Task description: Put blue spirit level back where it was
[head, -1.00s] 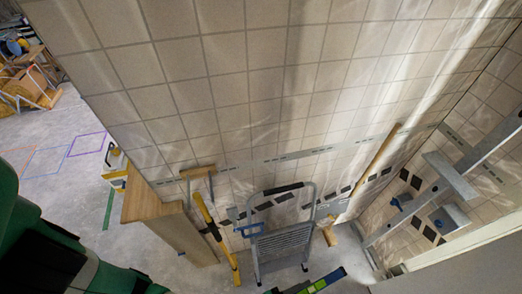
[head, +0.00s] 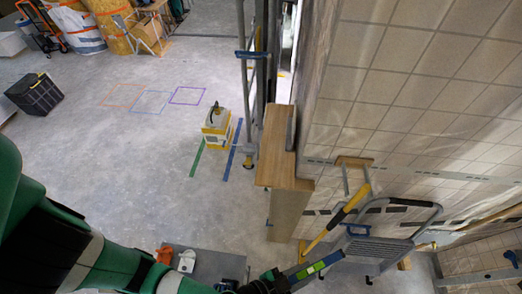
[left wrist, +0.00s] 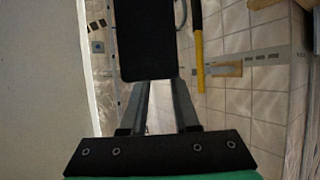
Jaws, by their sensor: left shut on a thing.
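The spirit level (head: 318,267), a slim bar with lime-green and blue parts, shows at the bottom centre of the head view. My left gripper (head: 280,281) is shut on its near end, and the bar slants up to the right. In the left wrist view my left gripper's fingers (left wrist: 158,112) flank a dark block (left wrist: 148,40); I cannot tell whether this is part of the level. My right gripper is in neither view.
A yellow-and-black tool (head: 338,218) leans by the tiled wall beside a stepladder (head: 385,243). A wooden ledge (head: 274,150) ends the wall. A yellow-white container (head: 216,126) stands near green tape (head: 197,158) and blue tape (head: 232,150). Open floor lies left.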

